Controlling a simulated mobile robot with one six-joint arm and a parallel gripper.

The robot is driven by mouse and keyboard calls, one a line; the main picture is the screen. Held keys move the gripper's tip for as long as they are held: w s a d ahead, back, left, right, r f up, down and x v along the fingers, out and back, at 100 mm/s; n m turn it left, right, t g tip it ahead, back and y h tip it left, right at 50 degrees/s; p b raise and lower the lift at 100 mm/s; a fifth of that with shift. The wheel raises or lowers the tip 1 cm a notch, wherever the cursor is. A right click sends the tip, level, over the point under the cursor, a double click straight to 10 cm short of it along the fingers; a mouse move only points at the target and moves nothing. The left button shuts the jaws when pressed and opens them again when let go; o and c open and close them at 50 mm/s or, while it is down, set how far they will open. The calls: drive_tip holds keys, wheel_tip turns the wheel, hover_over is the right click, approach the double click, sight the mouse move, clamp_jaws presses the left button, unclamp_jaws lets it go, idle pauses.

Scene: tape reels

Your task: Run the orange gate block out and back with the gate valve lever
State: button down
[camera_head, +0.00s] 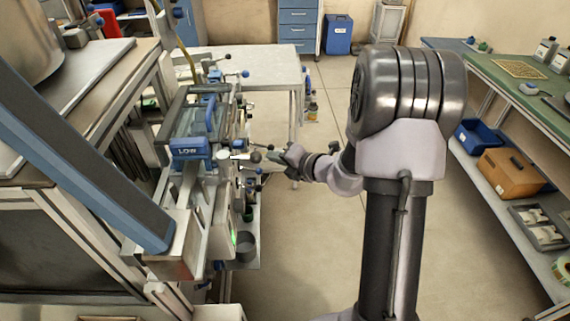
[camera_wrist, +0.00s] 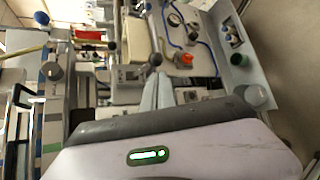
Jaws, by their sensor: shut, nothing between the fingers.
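My gripper (camera_head: 277,156) is at the right side of the bench machine in the head view, its fingers pointing left at several small levers. In the wrist view its two grey fingers (camera_wrist: 158,90) are together and hold nothing. A lever with a dark round knob (camera_wrist: 155,60) stands just beyond the fingertips; I cannot tell whether they touch. A dark lever knob also shows near the fingers in the head view (camera_head: 256,157). Which lever is the gate valve lever I cannot tell. I cannot make out the orange gate block for sure in either view.
The machine has a blue part marked LOW (camera_head: 190,150) and more ball-ended levers. The floor (camera_head: 300,235) between machine and green-topped bench (camera_head: 505,85) is clear.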

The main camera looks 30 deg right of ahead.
sight(262, 146)
drive_tip(key=x, duration=0.2)
drive_tip(key=shift+w+a+f+b, duration=0.1)
drive_tip(key=shift+w+a+b, duration=0.05)
drive_tip(key=shift+w+b, duration=0.2)
